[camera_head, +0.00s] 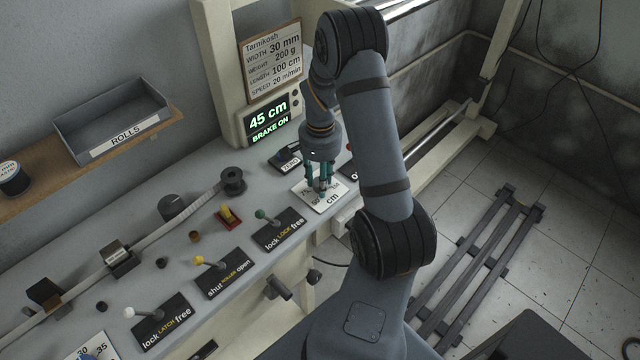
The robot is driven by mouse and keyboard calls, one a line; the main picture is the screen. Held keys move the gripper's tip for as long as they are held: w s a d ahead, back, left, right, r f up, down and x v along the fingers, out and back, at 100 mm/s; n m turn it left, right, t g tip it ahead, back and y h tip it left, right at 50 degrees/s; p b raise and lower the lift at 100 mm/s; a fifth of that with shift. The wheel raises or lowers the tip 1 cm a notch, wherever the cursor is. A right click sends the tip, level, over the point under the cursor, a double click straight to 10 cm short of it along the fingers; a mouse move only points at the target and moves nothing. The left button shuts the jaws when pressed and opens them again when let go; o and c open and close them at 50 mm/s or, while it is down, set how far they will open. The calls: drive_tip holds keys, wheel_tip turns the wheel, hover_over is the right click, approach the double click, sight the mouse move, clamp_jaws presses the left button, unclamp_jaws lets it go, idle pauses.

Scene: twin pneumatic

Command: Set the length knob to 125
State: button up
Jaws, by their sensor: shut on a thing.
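The length dial plate (331,203) is a white card marked "cm", with 50 and part of another number showing at its lower left. My gripper (319,186) points down over this plate with its teal fingers closed on the length knob. The knob is mostly hidden between the fingers, so its pointer and setting cannot be read. The display (268,119) on the beige post reads "45 cm" and "BRAKE ON". The card above it (272,62) lists width 30 mm, weight 200 g, length 100 cm and speed 20 m/min.
A red-and-yellow switch (228,216) and black spool (233,181) are nearby. A ROLLS tray (112,117) sits on the wall shelf. A ZERO button box (286,158) is close behind my gripper.

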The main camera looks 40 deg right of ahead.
drive_tip(key=o, duration=1.1)
drive_tip(key=shift+o, duration=0.2)
wheel_tip(320, 180, up, 12)
idle(0.4)
